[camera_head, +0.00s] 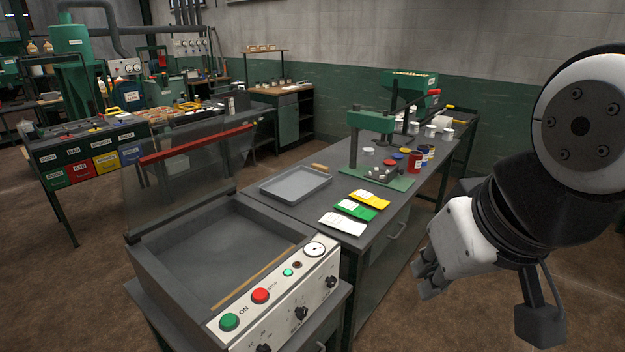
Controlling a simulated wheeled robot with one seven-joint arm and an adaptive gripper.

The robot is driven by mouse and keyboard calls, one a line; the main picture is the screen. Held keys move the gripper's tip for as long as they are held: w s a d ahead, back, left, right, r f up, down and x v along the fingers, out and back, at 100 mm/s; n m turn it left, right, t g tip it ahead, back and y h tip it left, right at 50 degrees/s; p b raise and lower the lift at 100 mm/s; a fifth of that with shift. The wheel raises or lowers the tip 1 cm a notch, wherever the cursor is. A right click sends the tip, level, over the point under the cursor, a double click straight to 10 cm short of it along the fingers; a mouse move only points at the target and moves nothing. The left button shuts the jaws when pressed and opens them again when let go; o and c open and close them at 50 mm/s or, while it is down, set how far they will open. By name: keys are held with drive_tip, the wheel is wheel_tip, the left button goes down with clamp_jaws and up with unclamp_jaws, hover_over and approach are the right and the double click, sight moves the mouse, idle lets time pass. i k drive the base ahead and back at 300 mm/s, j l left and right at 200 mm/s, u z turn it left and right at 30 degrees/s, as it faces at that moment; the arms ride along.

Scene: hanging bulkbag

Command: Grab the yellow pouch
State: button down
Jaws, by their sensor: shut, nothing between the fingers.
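The yellow pouch (370,198) lies flat on the dark workbench, with a white label on its left part. It is the farthest of three pouches in a row. A green pouch (356,210) lies just in front of it, and a white pouch (343,224) lies nearest. My gripper (424,284) hangs in the air to the right of the bench, lower in the picture and apart from all pouches. Its fingers are shut and empty, pointing down and left.
A grey tray (296,184) lies left of the pouches. A green press (374,147) stands behind them, with small cans (415,160) beside it. A machine with an open clear lid and a button panel (277,286) stands in front. Brown floor is free below my gripper.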

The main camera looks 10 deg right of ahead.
sight(361, 194)
drive_tip(key=z, duration=0.4)
drive_tip(key=i+l, duration=0.35)
drive_tip(key=i, duration=0.2)
drive_tip(key=i+l, duration=0.4)
drive_tip(key=i, duration=0.2)
drive_tip(key=i+l, duration=0.35)
drive_tip(key=i, duration=0.2)
drive_tip(key=u, duration=0.05)
